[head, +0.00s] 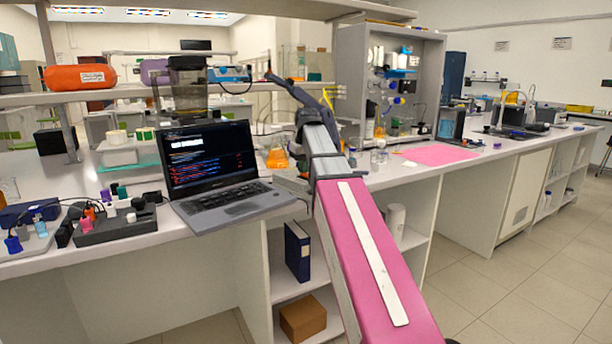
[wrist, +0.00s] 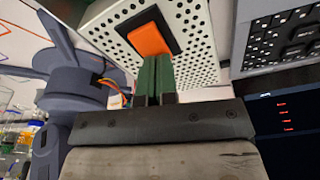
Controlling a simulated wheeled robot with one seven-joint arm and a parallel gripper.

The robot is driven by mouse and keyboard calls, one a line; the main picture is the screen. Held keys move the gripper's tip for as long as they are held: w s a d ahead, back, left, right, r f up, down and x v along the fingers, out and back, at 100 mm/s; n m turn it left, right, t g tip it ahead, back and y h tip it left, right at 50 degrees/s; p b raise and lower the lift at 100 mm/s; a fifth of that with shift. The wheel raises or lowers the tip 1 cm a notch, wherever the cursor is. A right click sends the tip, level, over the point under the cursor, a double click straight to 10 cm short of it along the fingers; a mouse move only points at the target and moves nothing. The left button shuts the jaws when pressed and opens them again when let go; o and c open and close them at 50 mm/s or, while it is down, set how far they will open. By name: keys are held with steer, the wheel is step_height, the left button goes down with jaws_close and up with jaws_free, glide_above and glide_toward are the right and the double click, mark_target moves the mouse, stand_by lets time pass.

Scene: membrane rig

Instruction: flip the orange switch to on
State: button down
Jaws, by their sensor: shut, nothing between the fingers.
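The orange switch (wrist: 150,39) is a rocker in a black frame (wrist: 128,22), set on a white perforated panel (wrist: 196,42) in the wrist view. My gripper (wrist: 157,62) has its two green fingers together, with nothing between them. The fingertips overlap the lower edge of the orange rocker in the picture. I cannot tell if they touch it or hover just above it. Which way the rocker is tilted is not clear. In the head view I cannot make out the switch or my fingers; my own arm covers part of the bench there.
An open laptop (head: 217,165) stands left of my arm; its keyboard (wrist: 288,33) is close by at the right of the wrist view. A flask with orange liquid (head: 277,156) stands behind on the bench. A pink mat (head: 438,154) lies to the right.

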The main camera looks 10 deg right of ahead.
steer(key=shift+r, duration=3.45)
